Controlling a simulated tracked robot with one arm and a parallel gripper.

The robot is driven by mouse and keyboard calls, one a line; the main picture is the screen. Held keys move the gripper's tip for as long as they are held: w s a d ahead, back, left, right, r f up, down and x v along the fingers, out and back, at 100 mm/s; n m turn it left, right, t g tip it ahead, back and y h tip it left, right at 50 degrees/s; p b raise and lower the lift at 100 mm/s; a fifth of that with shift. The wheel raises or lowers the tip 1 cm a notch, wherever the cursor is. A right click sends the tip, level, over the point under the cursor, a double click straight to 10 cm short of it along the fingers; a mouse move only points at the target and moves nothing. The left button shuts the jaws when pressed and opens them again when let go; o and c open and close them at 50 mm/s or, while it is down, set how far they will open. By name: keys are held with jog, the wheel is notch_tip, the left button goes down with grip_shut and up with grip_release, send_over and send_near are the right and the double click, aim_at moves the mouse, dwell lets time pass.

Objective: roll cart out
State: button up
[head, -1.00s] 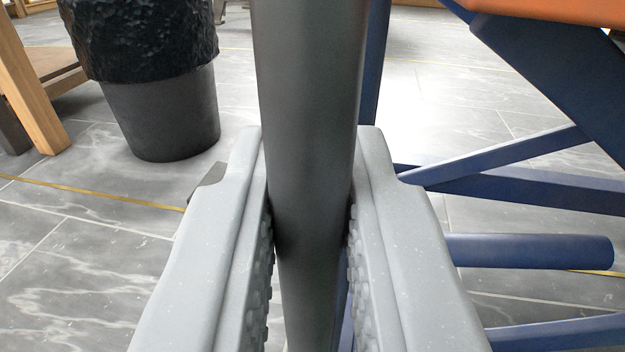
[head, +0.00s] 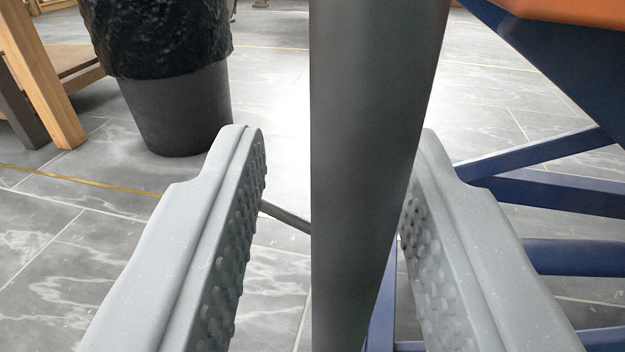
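A dark grey upright bar (head: 365,150) runs from top to bottom between the fingers of my gripper (head: 338,140). My gripper is open around it. The left finger stands clear of the bar with a wide gap. The right finger is close beside the bar; I cannot tell whether they touch. A blue tube frame (head: 560,190) with an orange part (head: 570,10) above it stands on the right. I cannot tell whether the bar belongs to that frame or which of these is the cart. The lower end of the bar is out of view.
A dark bin (head: 180,110) with a black liner stands at the upper left, beside a wooden table leg (head: 40,85). A thin dark rod (head: 287,216) shows behind the bar. Grey tiled floor (head: 60,230) lies open at the left.

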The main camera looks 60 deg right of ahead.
jog(key=p+v, duration=0.2)
jog(key=v, duration=1.1)
jog(key=shift+s+a, duration=0.25)
jog(key=shift+a, duration=0.05)
jog(key=shift+f, duration=0.1)
